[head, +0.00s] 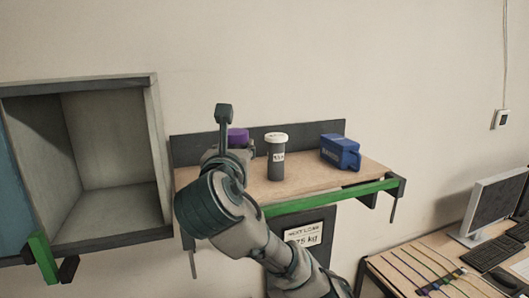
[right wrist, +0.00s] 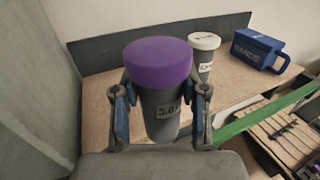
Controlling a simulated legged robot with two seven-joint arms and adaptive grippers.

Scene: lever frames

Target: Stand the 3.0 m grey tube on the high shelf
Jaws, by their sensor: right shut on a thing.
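The grey tube with a purple lid (right wrist: 158,62) is between the two fingers of my right gripper (right wrist: 160,112), which is shut on it. Its label looks like 3.0. The tube is upright over the left part of the high wooden shelf (head: 310,182). I cannot tell whether its base touches the board. In the head view its purple lid (head: 238,136) shows behind my right gripper (head: 232,148), and most of its body is hidden. My left gripper is not in view.
A grey tube with a white lid (head: 276,158) stands on the shelf to the right. A blue box (head: 340,152) lies farther right. A green strip (head: 330,197) edges the shelf front. An open grey cubby (head: 110,205) is at left; a desk with a monitor (head: 495,208) is lower right.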

